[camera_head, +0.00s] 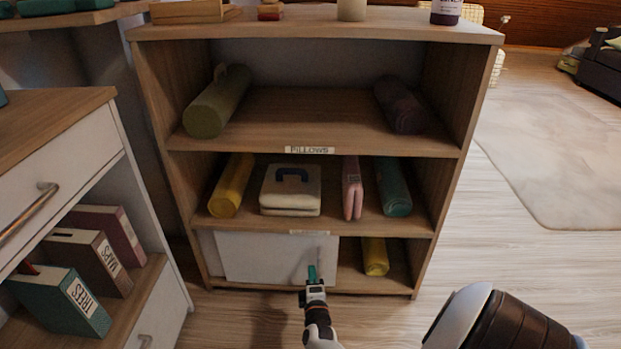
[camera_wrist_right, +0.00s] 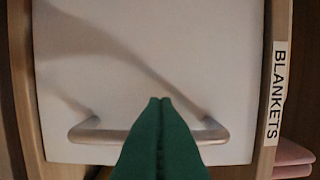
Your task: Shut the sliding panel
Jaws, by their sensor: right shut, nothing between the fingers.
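The white sliding panel (camera_head: 262,257) covers the left and middle of the bottom compartment of a wooden shelf unit. The compartment's right part is open. In the right wrist view the panel (camera_wrist_right: 150,50) fills most of the picture, with a metal bar handle (camera_wrist_right: 88,134) across it. My right gripper (camera_head: 312,270) is at the panel's right end, by the handle. Its green fingers (camera_wrist_right: 160,100) are shut with nothing between them and overlap the handle's middle in the wrist view. I cannot tell whether they touch it. My left gripper is not in view.
A yellow roll (camera_head: 375,257) lies in the open right part. A label reading BLANKETS (camera_wrist_right: 277,90) is on the shelf edge above the panel. Shelves above hold rolls and a white case (camera_head: 290,192). A drawer cabinet (camera_head: 60,140) stands at left; floor (camera_head: 510,260) at right is clear.

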